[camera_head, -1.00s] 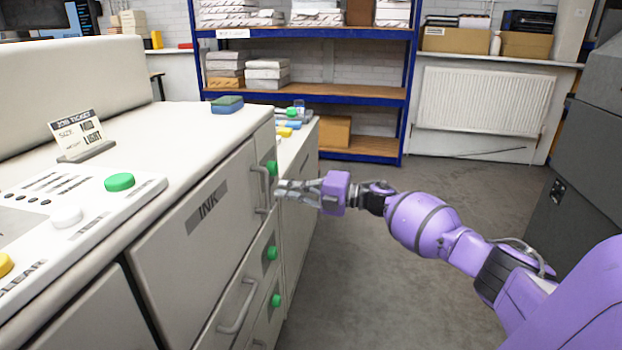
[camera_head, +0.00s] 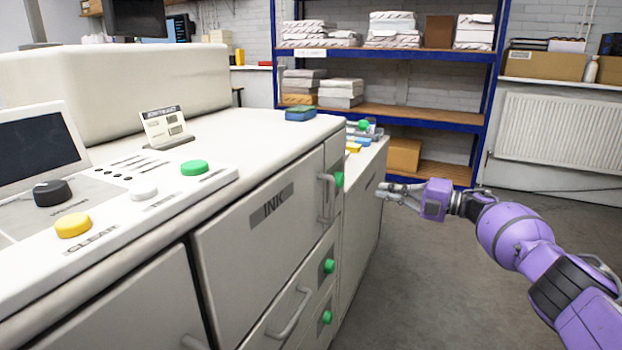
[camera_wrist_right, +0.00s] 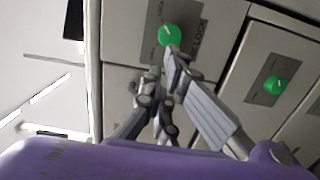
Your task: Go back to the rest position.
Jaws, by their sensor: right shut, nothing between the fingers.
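My right gripper (camera_head: 382,191) is purple with grey fingers. It is shut and empty, held out to the right of the machine's INK door (camera_head: 262,222). In the head view a gap shows between its fingertips and the door's upright handle (camera_head: 324,198) and green knob (camera_head: 339,180). In the right wrist view the fingertips (camera_wrist_right: 173,50) are close together, and appear just below a green lock knob (camera_wrist_right: 170,34). The INK door looks closed. My left gripper is in neither view.
Two more green knobs sit lower on the machine's front, by a drawer handle (camera_head: 291,314). A control panel with a yellow button (camera_head: 73,225) is at left. Blue shelving (camera_head: 400,53) and a radiator (camera_head: 558,130) stand behind. Grey floor (camera_head: 418,290) at right is clear.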

